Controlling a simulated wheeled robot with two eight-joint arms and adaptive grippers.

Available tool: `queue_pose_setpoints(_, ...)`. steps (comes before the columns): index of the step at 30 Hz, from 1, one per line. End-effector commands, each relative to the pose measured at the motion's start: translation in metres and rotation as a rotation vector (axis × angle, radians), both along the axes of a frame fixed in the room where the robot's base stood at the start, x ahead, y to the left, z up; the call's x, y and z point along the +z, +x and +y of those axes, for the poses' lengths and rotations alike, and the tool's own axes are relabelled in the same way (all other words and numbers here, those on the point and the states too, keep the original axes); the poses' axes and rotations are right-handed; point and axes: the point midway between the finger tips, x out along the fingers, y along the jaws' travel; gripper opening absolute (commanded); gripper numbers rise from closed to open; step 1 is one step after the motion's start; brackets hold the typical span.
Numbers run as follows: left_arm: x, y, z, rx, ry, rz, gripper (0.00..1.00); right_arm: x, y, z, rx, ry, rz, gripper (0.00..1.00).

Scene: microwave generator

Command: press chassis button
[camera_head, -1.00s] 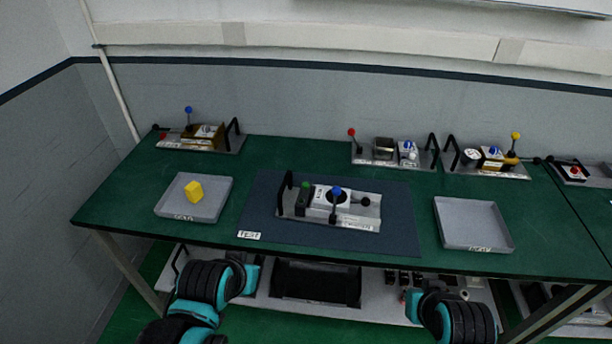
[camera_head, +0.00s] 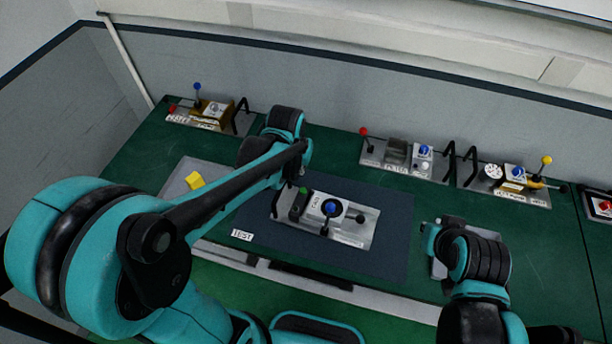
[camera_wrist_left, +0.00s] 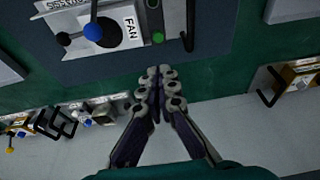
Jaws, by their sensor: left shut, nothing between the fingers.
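The metal chassis (camera_head: 340,226) lies on the dark blue mat (camera_head: 395,250) in mid-table. It has a black block with a green button (camera_head: 303,191) at its left end, a blue round part (camera_head: 331,208) in the middle and a black handle. In the left wrist view the chassis (camera_wrist_left: 80,12) appears upside down with a FAN label, a blue ball lever (camera_wrist_left: 93,31) and the green button (camera_wrist_left: 158,38). My left gripper (camera_wrist_left: 155,75) is shut and empty, its fingertips near the green button with a visible gap. In the head view my left arm hides its gripper. My right gripper is hidden behind its wrist.
Another tray (camera_head: 438,268) is behind my right arm. Several lever fixtures (camera_head: 405,156) stand along the table's back edge, below the wall.

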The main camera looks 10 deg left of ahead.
Motion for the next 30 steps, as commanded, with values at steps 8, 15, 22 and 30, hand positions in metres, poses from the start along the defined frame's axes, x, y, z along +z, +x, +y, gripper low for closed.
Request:
queue_pose_setpoints(8, -0.002, 0.000, 0.000, 0.000, 0.000, 0.000, 0.00, -0.001, 0.000, 0.000, 0.000, 0.000, 0.000, 0.00)
queue_pose_setpoints(15, -0.029, 0.008, 0.000, 0.000, 0.000, -0.001, 0.00, -0.008, 0.000, 0.000, 0.000, 0.000, 0.000, 0.00)
queue_pose_setpoints(22, -0.077, 0.023, -0.001, 0.000, 0.000, -0.001, 0.00, -0.018, 0.000, 0.000, 0.000, 0.000, 0.000, 0.00)
queue_pose_setpoints(30, -0.122, 0.029, -0.001, 0.000, 0.000, -0.001, 0.00, -0.026, 0.000, 0.000, 0.000, 0.000, 0.000, 0.00)
